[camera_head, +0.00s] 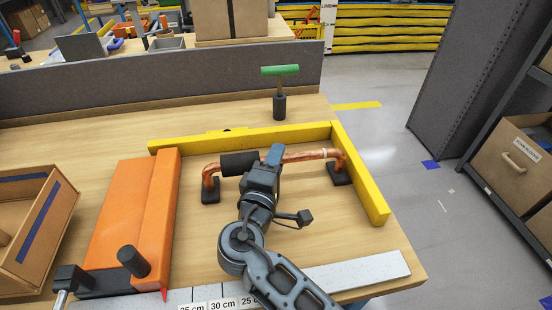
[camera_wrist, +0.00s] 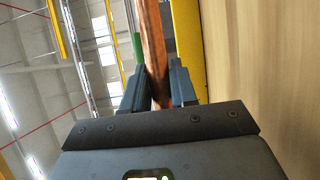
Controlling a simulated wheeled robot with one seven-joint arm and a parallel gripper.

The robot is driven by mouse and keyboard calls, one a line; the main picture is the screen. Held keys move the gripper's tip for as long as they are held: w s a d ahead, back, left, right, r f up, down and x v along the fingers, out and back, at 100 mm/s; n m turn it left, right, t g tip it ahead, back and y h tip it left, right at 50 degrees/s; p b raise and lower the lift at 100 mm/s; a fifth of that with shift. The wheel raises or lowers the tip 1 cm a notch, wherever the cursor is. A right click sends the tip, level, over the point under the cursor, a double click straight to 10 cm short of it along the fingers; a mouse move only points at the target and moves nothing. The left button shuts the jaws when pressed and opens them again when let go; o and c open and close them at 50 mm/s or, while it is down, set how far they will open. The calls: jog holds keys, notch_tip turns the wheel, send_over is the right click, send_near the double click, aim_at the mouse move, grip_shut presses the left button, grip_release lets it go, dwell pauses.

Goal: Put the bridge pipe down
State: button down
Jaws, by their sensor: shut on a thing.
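The bridge pipe (camera_head: 302,156) is a copper pipe with bent-down ends and a black sleeve (camera_head: 239,163) on its left part. My gripper (camera_head: 273,158) is shut on it near the middle, right of the sleeve. Its left end is at a black block (camera_head: 210,192) and its right end is at another black block (camera_head: 341,174). I cannot tell whether the ends rest on the blocks or hover just above. In the wrist view the pipe (camera_wrist: 153,50) runs between the two fingers of my gripper (camera_wrist: 156,84).
A yellow angled frame (camera_head: 361,175) borders the area behind and right. An orange bar fixture (camera_head: 133,215) lies left, beside a cardboard box (camera_head: 62,225). A green-handled tool (camera_head: 280,85) stands behind the frame. A ruler strip (camera_head: 358,272) lies along the front edge of the wooden table (camera_head: 398,255).

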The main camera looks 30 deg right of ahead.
jog(key=shift+f, duration=0.15)
jog(key=c, duration=0.9)
grip_release()
jog(key=shift+r, duration=0.2)
jog(key=b+v, duration=0.2)
jog(key=v, duration=1)
